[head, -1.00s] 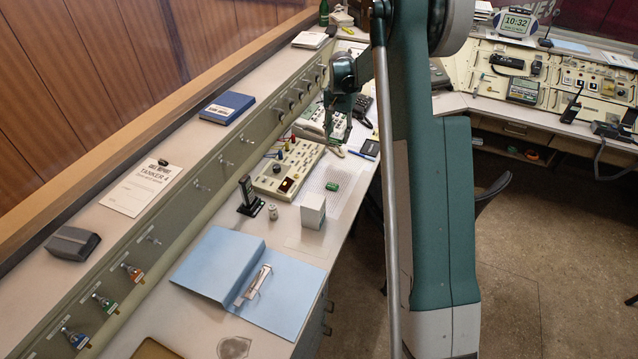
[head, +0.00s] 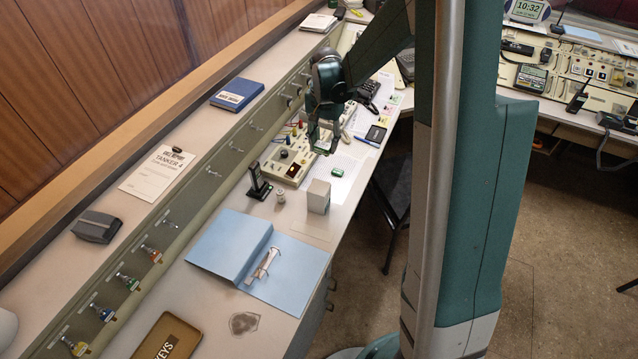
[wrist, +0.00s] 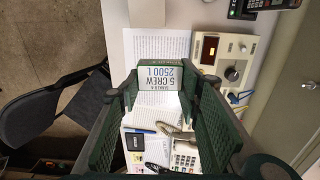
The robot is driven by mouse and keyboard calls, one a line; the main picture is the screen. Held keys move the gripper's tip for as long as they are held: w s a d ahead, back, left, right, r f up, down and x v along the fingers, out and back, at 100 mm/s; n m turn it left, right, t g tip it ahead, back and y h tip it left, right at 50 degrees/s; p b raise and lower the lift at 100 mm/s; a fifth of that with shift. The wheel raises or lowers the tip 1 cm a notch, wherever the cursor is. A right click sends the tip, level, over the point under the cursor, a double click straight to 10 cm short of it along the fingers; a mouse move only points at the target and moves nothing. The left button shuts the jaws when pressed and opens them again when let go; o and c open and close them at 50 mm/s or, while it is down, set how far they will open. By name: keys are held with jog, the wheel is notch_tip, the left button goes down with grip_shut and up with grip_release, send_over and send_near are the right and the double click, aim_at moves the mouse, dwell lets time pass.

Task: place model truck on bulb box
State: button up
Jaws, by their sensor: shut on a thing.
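My gripper (head: 322,150) is above the desk, beyond the box in the head view. Its green fingers also show in the wrist view (wrist: 159,84), shut on a small block with a green edge and a white label reading "5 CREW 2500 L", which I take to be the model truck (wrist: 159,77). In the head view the fingers mostly hide it. A plain pale box, apparently the bulb box (head: 318,197), stands upright on the desk, nearer than my gripper and apart from it. Its top looks bare.
A small green item (head: 337,171) lies on the paper behind the box. A switch panel (head: 291,166), a black upright handset (head: 259,181) and a small pale cylinder (head: 281,197) stand to the left. A blue folder (head: 229,244) lies in front. The desk's right edge is close.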

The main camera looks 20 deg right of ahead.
notch_tip(320, 180, up, 2)
jog(key=p, duration=0.2)
send_over(320, 185)
jog(key=shift+r, duration=0.2)
jog(key=shift+f, duration=0.15)
jog(key=shift+f, duration=2.75)
jog(key=shift+f, duration=2.1)
jog(key=shift+f+b, duration=0.15)
jog(key=shift+b, duration=0.25)
jog(key=o, duration=0.9)
